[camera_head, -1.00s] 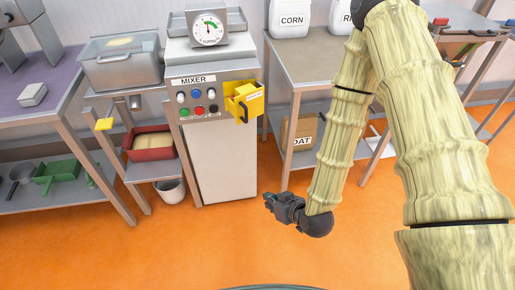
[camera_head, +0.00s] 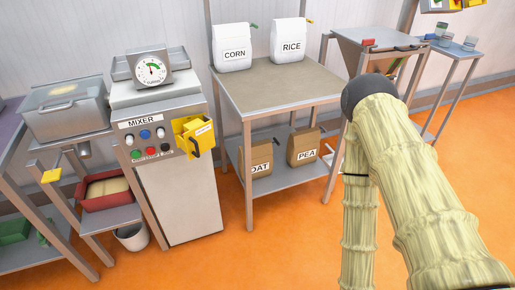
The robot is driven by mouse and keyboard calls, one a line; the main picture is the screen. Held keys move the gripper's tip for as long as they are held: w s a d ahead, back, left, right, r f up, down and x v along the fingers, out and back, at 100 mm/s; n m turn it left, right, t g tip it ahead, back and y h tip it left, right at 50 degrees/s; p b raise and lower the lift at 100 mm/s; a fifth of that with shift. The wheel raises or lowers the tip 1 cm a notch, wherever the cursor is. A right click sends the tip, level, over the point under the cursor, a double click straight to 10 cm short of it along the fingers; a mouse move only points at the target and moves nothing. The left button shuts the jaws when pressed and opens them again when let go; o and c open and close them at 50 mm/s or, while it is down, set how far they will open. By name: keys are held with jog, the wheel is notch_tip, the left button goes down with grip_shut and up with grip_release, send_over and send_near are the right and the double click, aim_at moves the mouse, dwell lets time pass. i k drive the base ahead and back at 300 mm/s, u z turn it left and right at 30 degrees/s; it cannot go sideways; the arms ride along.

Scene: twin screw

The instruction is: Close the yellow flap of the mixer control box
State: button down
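The mixer control box (camera_head: 149,138) is a grey panel labelled MIXER, with coloured buttons, on the front of the mixer stand (camera_head: 183,197). The yellow flap (camera_head: 196,136) is at the panel's right end. It stands out from the panel and has a dark handle at its lower right; its exact angle is hard to tell. My gripper is out of view. Only my arm's pale, ridged links show at the right, apart from the flap.
A scale (camera_head: 151,69) sits on the mixer. A table (camera_head: 271,90) right of it bears CORN (camera_head: 232,50) and RICE (camera_head: 288,42) bags, with OAT (camera_head: 259,157) and PEA (camera_head: 303,149) bags below. A red bin (camera_head: 105,192) is left. Orange floor in front is clear.

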aim_at(198, 134)
jog(key=z, duration=1.6)
jog(key=k, duration=0.45)
jog(key=u, duration=1.7)
